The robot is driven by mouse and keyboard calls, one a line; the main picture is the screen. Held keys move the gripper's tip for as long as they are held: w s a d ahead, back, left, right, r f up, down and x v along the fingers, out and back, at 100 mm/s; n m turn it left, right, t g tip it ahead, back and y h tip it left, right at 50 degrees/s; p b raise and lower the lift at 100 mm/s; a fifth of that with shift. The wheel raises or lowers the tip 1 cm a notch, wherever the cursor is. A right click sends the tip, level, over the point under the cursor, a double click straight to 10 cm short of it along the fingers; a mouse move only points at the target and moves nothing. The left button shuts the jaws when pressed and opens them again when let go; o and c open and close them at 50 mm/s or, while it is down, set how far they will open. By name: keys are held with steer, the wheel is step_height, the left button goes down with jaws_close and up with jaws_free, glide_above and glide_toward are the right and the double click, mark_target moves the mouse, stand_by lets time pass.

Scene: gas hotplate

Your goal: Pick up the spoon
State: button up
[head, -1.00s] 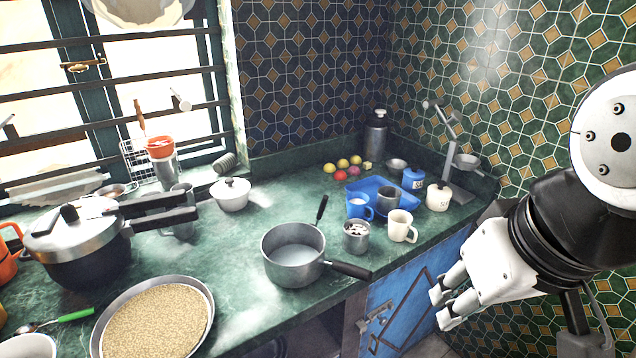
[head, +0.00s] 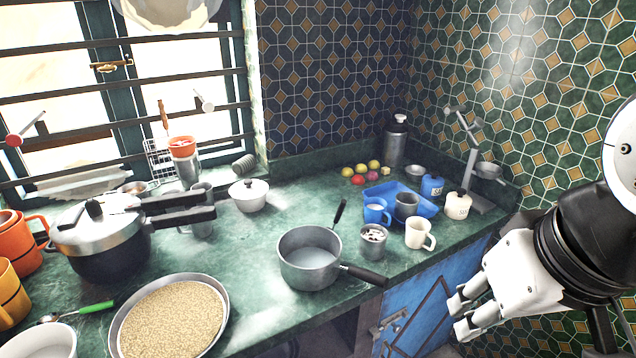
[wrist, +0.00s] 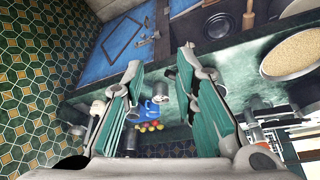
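A spoon with a green handle (head: 97,307) lies on the counter at the lower left in the head view, left of the wide pan of grain. Its metal bowl end points left, close to a white bowl. I cannot make out the spoon in the wrist view. My gripper (head: 461,314) is at the lower right in the head view, in front of the counter and far from the spoon. In the wrist view my gripper (wrist: 160,66) has its fingers spread apart with nothing between them.
The pan of grain (head: 170,320), white bowl (head: 42,342) and orange mugs (head: 22,262) surround the spoon. A pressure cooker (head: 100,240) stands behind it. A saucepan (head: 308,262), steel cup (head: 373,242) and cream mug (head: 419,234) stand along the counter towards my gripper.

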stand_by(0.4)
steer(key=shift+o, duration=1.2)
steer(key=shift+w, duration=0.1)
steer(key=w+d+f+n+t+h+b, duration=0.1)
steer(key=w+d+f+t+b, duration=0.15)
steer(key=w, duration=0.65)
steer(key=w+d+f+t+b, duration=0.2)
steer(key=w+d+b, duration=0.15)
steer(key=w, duration=0.55)
steer(key=w+d+f+n+t+h+b, duration=0.1)
steer(key=w+d+f+t+b, duration=0.2)
steer(key=w, duration=0.6)
steer(key=n+t+y+b, duration=0.2)
steer(key=n+y+b, duration=0.5)
steer(key=y+b, duration=0.55)
glide_toward(339, 214)
steer(key=shift+y, duration=0.55)
steer(key=x, duration=0.7)
steer(key=d+f+x, duration=0.1)
steer(key=x, duration=0.2)
steer(key=shift+w+a+f, duration=0.1)
steer(key=shift+w+a, duration=0.1)
steer(key=shift+w, duration=0.45)
jaws_close()
